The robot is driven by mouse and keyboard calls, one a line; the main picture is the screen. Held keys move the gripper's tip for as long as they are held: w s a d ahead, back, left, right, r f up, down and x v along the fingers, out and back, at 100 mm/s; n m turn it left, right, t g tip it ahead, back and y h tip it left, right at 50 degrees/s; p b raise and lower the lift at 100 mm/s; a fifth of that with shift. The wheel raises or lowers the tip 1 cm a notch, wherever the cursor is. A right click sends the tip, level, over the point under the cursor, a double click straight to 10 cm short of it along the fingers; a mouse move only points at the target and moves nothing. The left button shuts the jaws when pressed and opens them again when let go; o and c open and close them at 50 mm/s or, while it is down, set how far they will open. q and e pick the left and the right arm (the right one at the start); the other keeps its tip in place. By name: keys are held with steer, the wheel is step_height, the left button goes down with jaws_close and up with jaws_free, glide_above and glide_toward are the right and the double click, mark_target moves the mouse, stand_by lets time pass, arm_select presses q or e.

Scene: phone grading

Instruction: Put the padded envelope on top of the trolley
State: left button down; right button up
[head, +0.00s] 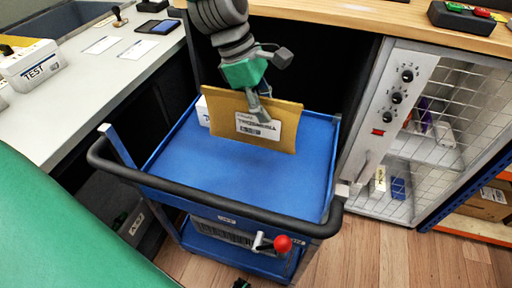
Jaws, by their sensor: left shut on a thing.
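The padded envelope (223,121) is tan with a white printed label. My left gripper (262,101) is shut on its upper edge and holds it upright, over the back part of the blue trolley's top (215,168). I cannot tell whether the envelope's lower edge touches the trolley top. The trolley has a black handle rail at its front. A white box (203,112) stands on the trolley top at the back left, partly hidden by the envelope. My right gripper is not clearly in view.
A grey table (75,95) at left bears a TEST box (30,66) and small items. A metal cabinet with mesh door (385,130) stands at right. A red-knobbed lever (282,243) is at the trolley's front. The trolley top's front half is clear.

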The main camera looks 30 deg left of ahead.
mark_target(242, 94)
arm_select(q)
step_height(242, 94, down, 9)
steer(key=b, duration=0.3)
steer(key=shift+r+b, duration=0.2)
steer(key=shift+b, duration=0.1)
steer(key=c, duration=1.4)
jaws_free()
steer(key=p+v, duration=0.5)
steer(key=v, duration=0.7)
steer(key=shift+r, duration=0.1)
